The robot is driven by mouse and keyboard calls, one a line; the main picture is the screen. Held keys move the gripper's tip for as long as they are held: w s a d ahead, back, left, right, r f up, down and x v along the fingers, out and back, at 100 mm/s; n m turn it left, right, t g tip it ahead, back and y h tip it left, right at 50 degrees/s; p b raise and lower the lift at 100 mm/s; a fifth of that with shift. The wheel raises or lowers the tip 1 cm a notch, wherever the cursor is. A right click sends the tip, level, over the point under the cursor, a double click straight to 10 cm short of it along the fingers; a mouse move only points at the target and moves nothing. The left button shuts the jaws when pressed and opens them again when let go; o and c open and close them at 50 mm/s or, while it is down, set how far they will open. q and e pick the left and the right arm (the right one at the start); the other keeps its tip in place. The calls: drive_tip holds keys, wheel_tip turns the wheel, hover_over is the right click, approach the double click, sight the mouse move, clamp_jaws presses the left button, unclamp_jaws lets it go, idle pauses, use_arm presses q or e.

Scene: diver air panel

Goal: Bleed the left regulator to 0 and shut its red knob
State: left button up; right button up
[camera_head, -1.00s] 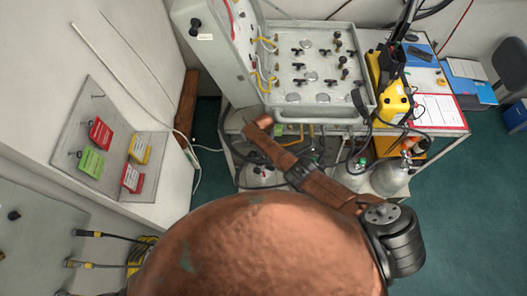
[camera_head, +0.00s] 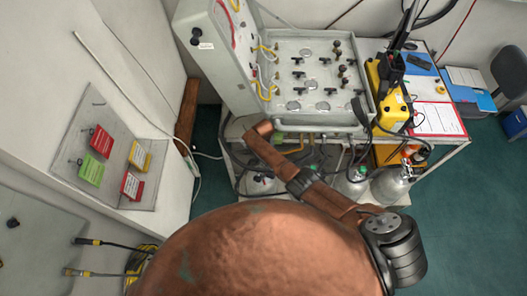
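The grey sloping console (camera_head: 273,103) stands at the upper middle. On its face are round pale gauges (camera_head: 293,106), black T-handles (camera_head: 299,74) and dark knobs (camera_head: 343,71) along the right side. The gauge readings are too small to make out. I cannot pick out the left regulator or a red knob. An upright grey panel (camera_head: 213,68) with yellow and red hoses stands at the console's left. Neither of my grippers can be made out. A copper-coloured arm-like part crosses below the console, in front of its lower frame.
A yellow case (camera_head: 396,108) and a table with papers (camera_head: 437,118) stand right of the console. Gas cylinders (camera_head: 391,187) stand below. Coloured cards (camera_head: 101,138) hang on a board at left. Green floor (camera_head: 470,215) is clear at right.

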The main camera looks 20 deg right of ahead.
wheel_tip(320, 180, up, 11)
drive_tip(key=shift+f, duration=0.15)
drive_tip(key=shift+d, duration=0.1)
idle(0.3)
